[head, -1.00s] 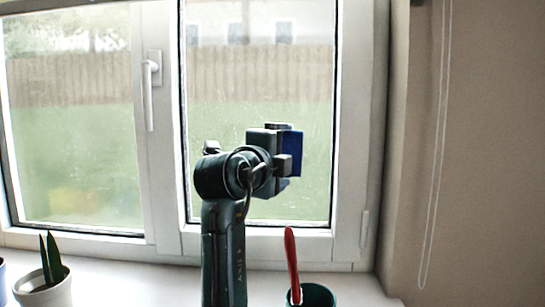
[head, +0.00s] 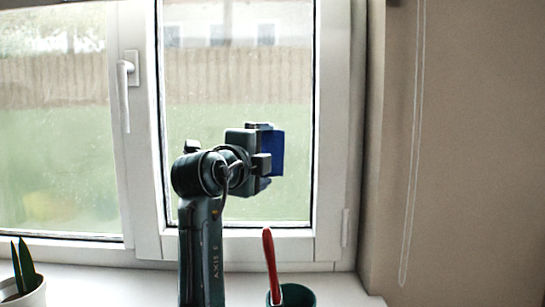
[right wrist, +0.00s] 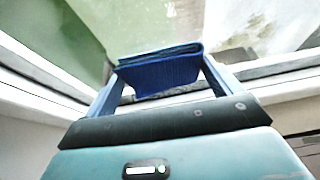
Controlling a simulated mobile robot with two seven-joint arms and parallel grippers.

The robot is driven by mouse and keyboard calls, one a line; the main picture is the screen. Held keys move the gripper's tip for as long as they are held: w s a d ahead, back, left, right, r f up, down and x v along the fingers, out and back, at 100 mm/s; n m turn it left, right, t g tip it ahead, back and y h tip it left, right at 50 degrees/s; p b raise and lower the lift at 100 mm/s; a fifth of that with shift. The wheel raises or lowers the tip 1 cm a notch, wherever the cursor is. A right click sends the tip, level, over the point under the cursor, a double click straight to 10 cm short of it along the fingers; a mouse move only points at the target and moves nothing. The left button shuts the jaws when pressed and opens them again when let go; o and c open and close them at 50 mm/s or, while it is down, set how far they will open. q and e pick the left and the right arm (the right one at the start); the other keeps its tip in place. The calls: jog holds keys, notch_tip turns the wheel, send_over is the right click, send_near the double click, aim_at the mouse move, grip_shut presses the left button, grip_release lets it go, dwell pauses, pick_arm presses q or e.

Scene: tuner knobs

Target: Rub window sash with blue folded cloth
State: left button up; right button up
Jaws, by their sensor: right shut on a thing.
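The blue folded cloth (head: 277,153) is held in my right gripper (head: 262,157), in front of the right window pane. In the right wrist view the cloth (right wrist: 160,72) sits between the two fingers of the gripper (right wrist: 160,85), which is shut on it. The window sash (head: 334,130) is white and frames the right pane; its lower rail runs below the cloth. I cannot tell whether the cloth touches the window. My left gripper is not in view.
A dark green cup (head: 298,296) with a red-handled tool (head: 271,262) stands on the white sill (head: 110,285). A potted plant (head: 25,285) is at the lower left. A window handle (head: 125,90) juts out on the left sash. A cord (head: 414,150) hangs at right.

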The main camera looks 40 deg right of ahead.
jog(key=w+a, duration=0.6)
jog(key=a, duration=0.1)
jog(key=shift+a+f+y, duration=0.25)
jog(key=shift+f+y, duration=0.05)
dwell(0.4)
jog(key=shift+s, duration=0.1)
jog(key=shift+s+a+b, duration=0.4)
jog(key=shift+s+a, duration=0.15)
jog(key=shift+s, duration=0.25)
jog(key=shift+s+a+b, duration=0.4)
jog(key=shift+s+a, duration=0.2)
jog(key=shift+s, duration=0.25)
jog(key=shift+s+a+b, duration=0.4)
jog(key=shift+s+a, duration=0.15)
jog(key=shift+s, duration=0.25)
